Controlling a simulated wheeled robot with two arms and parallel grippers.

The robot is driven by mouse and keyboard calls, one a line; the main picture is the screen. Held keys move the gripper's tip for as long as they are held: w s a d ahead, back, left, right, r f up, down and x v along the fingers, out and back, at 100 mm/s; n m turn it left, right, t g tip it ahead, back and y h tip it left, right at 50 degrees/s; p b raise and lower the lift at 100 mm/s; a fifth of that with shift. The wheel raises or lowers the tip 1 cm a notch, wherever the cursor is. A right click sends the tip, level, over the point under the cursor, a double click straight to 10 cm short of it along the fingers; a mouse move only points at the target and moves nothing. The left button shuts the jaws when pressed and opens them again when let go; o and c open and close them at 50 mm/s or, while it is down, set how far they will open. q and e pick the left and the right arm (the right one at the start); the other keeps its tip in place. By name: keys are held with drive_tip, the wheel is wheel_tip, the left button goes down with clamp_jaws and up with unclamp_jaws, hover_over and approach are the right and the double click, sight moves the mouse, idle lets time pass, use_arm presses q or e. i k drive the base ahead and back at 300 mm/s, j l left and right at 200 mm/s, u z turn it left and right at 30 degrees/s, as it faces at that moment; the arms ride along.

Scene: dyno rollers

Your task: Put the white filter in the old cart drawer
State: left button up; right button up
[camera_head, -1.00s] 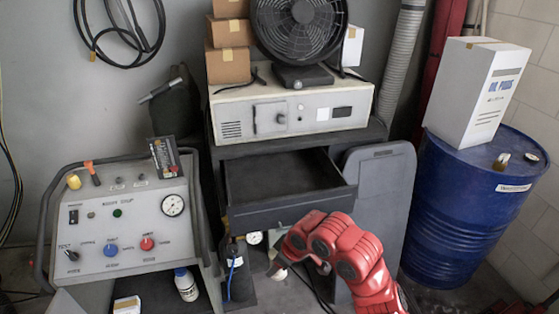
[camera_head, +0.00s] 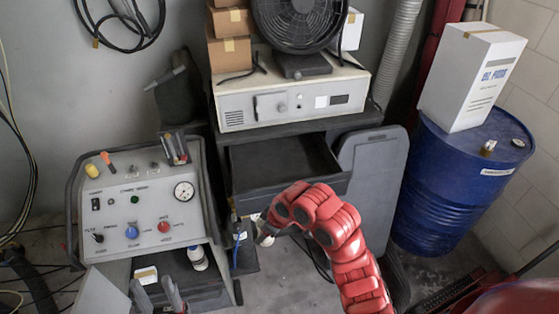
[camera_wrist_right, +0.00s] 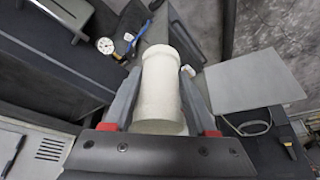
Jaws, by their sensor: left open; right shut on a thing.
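The white filter (camera_wrist_right: 163,85) is a pale cylinder, held lengthwise between the fingers of my right gripper (camera_wrist_right: 163,100) in the right wrist view. In the head view, my red right arm reaches in front of the cart, with its right gripper (camera_head: 266,232) low, below the drawer front. The old cart drawer (camera_head: 280,160) is pulled open and looks empty; the filter is outside it. My left gripper (camera_head: 157,296) shows at the bottom edge of the head view, its two grey fingers apart, in front of the control cart's lower shelf.
The control cart (camera_head: 140,210) stands left, with a white bottle (camera_head: 197,258) and small box (camera_head: 146,274) on its lower shelf. A grey panel (camera_head: 372,185) stands right of the drawer. A blue drum (camera_head: 450,190) carrying a white carton (camera_head: 470,80) is farther right.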

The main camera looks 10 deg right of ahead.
sight(274, 166)
drive_tip(key=i, duration=0.95)
